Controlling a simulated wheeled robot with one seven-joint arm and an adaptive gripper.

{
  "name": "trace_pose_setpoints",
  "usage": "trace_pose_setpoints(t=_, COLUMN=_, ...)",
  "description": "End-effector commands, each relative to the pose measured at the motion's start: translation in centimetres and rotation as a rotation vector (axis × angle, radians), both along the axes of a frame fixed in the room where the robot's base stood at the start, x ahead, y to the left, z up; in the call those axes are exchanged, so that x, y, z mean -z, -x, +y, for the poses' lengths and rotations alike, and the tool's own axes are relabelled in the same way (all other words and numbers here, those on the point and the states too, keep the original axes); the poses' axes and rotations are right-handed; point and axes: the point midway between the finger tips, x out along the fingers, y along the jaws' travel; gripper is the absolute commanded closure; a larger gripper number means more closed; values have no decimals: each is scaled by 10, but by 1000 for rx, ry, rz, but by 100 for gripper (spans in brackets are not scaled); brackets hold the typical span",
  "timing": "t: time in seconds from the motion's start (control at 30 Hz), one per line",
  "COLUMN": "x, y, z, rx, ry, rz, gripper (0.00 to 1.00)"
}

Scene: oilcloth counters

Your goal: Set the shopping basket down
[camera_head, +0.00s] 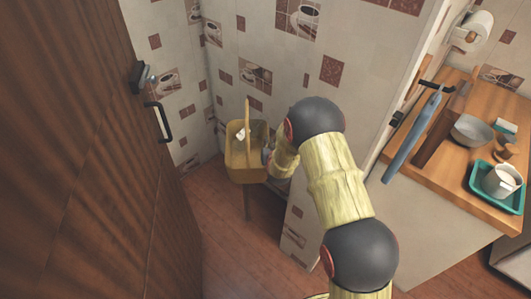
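The shopping basket (245,175) is tan-yellow with a tall upright handle, near the corner of the tiled walls in the head view. It looks upright, with a small white thing (240,135) inside. My gripper (267,156) is at the basket's right side, at the end of my arm. My own arm partly hides it, so I cannot tell whether its fingers are closed on the basket or only beside it.
A brown door (85,160) fills the left. A wooden counter (470,188) at right holds a teal tray (480,183) with a white cup (502,180), a grey bowl (472,131) and a blue strip-like object (412,138). A partition edge stands right of my arm. Reddish floor (220,225) shows below.

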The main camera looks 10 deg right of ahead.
Motion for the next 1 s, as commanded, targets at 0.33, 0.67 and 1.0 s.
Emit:
trace_pose_setpoints(t=0.33, x=32, y=-2, z=0, rx=0, ry=0, rz=-7, gripper=100)
trace_pose_setpoints(t=0.67, x=38, y=-2, z=1, rx=0, ry=0, rz=-10, gripper=100)
trace_pose_setpoints(t=1.0, x=45, y=0, z=0, rx=-1, ry=0, rz=-2, gripper=87)
